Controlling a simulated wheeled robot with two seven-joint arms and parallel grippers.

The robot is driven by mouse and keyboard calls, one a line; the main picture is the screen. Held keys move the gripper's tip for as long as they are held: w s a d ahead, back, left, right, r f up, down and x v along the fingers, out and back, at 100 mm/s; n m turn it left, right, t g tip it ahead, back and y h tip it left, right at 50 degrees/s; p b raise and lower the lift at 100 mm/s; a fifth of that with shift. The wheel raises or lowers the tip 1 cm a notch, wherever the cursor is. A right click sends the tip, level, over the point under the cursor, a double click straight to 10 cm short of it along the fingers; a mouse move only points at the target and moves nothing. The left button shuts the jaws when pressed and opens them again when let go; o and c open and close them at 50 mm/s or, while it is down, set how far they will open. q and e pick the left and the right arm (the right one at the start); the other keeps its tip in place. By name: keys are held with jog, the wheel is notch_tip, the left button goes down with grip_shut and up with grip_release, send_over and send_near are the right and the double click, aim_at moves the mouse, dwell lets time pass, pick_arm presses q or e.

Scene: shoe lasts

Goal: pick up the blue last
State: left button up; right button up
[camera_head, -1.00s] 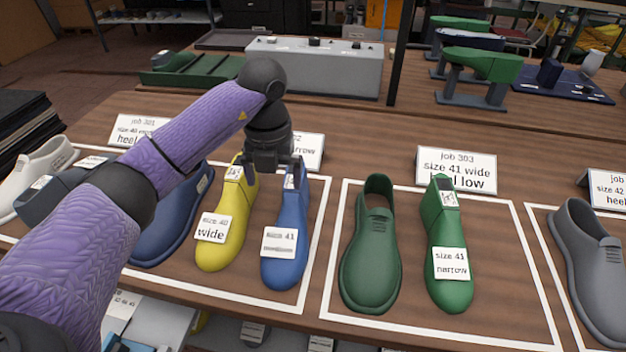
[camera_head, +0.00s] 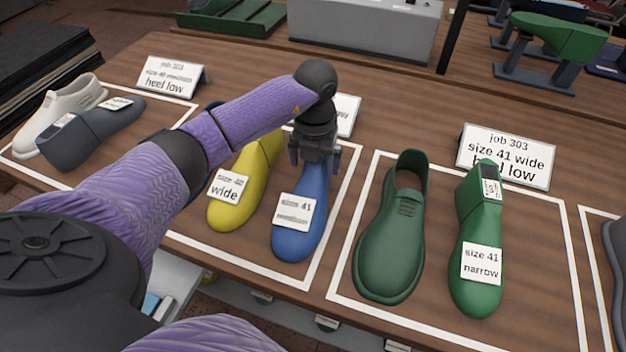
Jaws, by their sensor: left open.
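The blue last (camera_head: 299,240) lies on the table with its toe toward me and a white size 41 label on its top; the label's second line is blurred. My left gripper (camera_head: 315,160) is open and points down at the heel end of the blue last. Its fingers appear on either side of the heel; I cannot tell whether they touch it. The gripper hides the top of the heel. The right gripper is not in view.
A yellow last (camera_head: 232,210) lies close to the left of the blue one. A green shoe (camera_head: 388,255) and a green last (camera_head: 474,275) lie in the white-outlined area to the right. A job 303 card (camera_head: 508,155) stands behind them.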

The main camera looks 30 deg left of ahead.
pick_arm(q)
grip_shut()
jog(key=shift+r, duration=0.15)
dwell(0.4)
